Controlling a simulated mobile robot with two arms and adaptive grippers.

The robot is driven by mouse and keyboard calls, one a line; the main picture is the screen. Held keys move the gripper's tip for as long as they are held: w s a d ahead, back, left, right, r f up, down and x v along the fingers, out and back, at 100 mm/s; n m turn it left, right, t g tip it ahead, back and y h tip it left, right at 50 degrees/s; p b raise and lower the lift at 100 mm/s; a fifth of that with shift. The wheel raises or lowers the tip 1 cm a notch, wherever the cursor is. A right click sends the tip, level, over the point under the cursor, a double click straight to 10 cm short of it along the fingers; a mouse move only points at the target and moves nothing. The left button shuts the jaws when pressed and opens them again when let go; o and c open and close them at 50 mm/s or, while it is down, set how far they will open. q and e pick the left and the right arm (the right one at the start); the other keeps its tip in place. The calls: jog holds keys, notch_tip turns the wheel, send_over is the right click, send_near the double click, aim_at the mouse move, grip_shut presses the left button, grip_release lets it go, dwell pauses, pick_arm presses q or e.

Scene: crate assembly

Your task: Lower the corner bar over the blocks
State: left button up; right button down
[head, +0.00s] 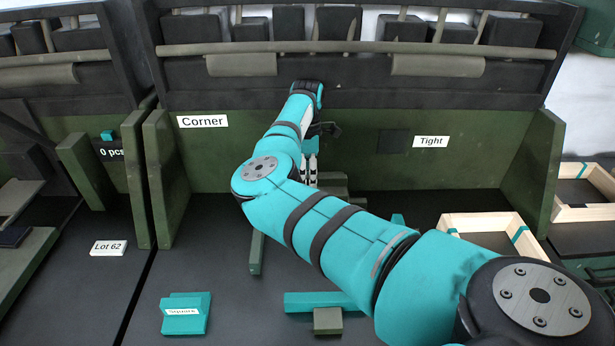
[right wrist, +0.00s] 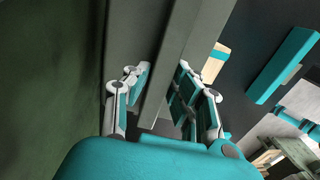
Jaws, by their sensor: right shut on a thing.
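My right gripper (head: 311,168) is at the middle of the bench near the back panel, largely hidden behind my own arm. In the right wrist view its fingers (right wrist: 160,92) are closed on the sides of a long grey-green bar (right wrist: 195,35), taken as the corner bar. The bar runs up and out of that picture. In the head view, flat grey-green blocks (head: 334,182) show just right of and below the gripper, partly covered by the arm. Whether the bar touches them cannot be seen. My left gripper is not in view.
A grey-green bar end (head: 256,254) shows below my arm. A teal bar (head: 312,301), a small olive block (head: 328,320) and a teal Square holder (head: 186,314) lie in front. Wooden frames (head: 478,222) stand at right. Green side walls (head: 165,180) bound the station.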

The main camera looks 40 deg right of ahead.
jog(key=c, duration=1.2)
grip_release()
jog(key=shift+o, duration=0.2)
jog(key=shift+r, duration=0.2)
notch_tip(320, 180, up, 12)
jog(key=w+d, duration=0.1)
jog(key=shift+f, duration=0.2)
jog(key=shift+w, duration=0.1)
